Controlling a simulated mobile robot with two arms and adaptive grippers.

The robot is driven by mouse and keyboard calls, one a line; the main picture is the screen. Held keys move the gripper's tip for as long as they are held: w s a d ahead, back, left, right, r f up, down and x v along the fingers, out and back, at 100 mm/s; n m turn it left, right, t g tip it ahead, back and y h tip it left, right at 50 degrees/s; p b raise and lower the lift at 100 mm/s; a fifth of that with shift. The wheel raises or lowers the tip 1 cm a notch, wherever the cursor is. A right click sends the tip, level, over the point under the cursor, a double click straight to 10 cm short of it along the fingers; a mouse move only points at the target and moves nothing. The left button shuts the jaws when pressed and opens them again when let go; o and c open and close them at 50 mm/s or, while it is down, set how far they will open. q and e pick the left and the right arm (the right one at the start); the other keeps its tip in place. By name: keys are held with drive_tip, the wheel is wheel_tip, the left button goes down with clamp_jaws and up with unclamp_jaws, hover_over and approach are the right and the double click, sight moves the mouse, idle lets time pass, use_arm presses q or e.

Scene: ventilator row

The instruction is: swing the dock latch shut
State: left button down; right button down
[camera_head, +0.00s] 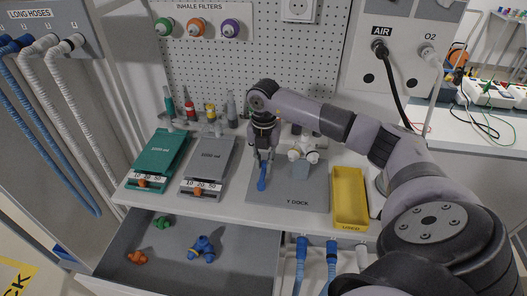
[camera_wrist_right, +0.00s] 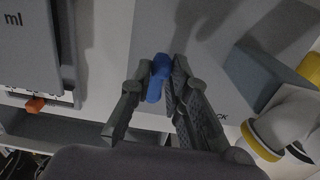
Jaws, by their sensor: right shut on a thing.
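The Y dock is a flat grey plate (camera_head: 290,199) on the white counter, with a raised grey block (camera_head: 299,171) on it. A blue latch handle (camera_head: 262,180) sits at the plate's left part. My right gripper (camera_head: 264,158) comes down from above and is shut on the blue handle. In the right wrist view the blue handle (camera_wrist_right: 156,80) lies between the two fingers of the gripper (camera_wrist_right: 161,70). A whitish Y-shaped connector (camera_head: 303,151) is at the block's back. My left gripper is in neither view.
A yellow tray (camera_head: 349,199) stands right of the dock. A green 1000-ml-type panel (camera_head: 161,158) and a grey panel (camera_head: 209,163) lie left. An open drawer (camera_head: 185,245) with coloured fittings is below. Blue hoses (camera_head: 301,262) hang in front. A pegboard (camera_head: 290,60) stands behind.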

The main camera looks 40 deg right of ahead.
sight(264, 163)
drive_tip(key=shift+d, duration=0.1)
drive_tip(key=c, duration=1.5)
unclamp_jaws()
drive_tip(key=shift+r, duration=0.15)
wheel_tip(264, 163, up, 12)
drive_tip(key=shift+f, duration=0.1)
